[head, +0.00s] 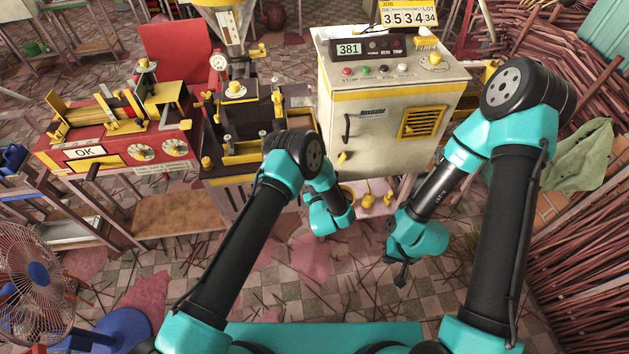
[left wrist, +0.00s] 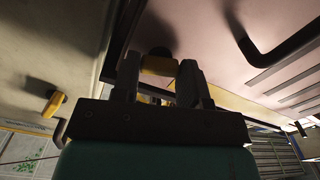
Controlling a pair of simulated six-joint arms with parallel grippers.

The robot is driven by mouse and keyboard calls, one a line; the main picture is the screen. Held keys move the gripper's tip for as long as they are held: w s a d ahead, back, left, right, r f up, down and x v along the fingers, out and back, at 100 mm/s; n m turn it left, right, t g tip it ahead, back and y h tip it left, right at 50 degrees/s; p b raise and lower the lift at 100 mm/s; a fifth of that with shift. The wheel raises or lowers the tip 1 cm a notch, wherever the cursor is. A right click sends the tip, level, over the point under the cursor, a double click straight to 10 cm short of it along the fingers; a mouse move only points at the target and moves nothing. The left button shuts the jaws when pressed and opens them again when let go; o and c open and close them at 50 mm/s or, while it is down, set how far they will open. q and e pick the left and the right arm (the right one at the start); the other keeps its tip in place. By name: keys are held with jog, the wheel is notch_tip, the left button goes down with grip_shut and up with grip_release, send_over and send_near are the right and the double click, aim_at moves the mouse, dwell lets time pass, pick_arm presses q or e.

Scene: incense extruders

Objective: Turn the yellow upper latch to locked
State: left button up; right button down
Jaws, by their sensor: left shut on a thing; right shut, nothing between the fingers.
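A yellow latch (head: 342,157) shows on the door of the pale cabinet (head: 378,145), below a black handle (head: 347,128). In the left wrist view, my left gripper (left wrist: 158,75) is shut on a yellow latch (left wrist: 158,65) with a dark base, one finger on each side of it. In the head view my left fingers cannot be made out behind my own arm. I cannot tell from the wrist view whether the held latch is the upper one. My right gripper (head: 398,276) is shut and empty, pointing down, in front of the cabinet and apart from it.
In the left wrist view, the black handle (left wrist: 262,55) stands out to the right and another yellow piece (left wrist: 52,103) is at the left. The red machine (head: 120,145) stands left of the cabinet. A fan (head: 35,290) is at the front left. Stick bundles (head: 575,250) line the right.

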pick_arm(q)
jog(key=shift+m, duration=1.7)
jog(key=o, duration=0.9)
jog(key=shift+s, duration=0.1)
jog(key=s+d, duration=0.1)
jog(key=s, duration=0.4)
jog(key=s+d, duration=0.1)
jog(key=s, duration=1.1)
jog(key=shift+d, duration=0.4)
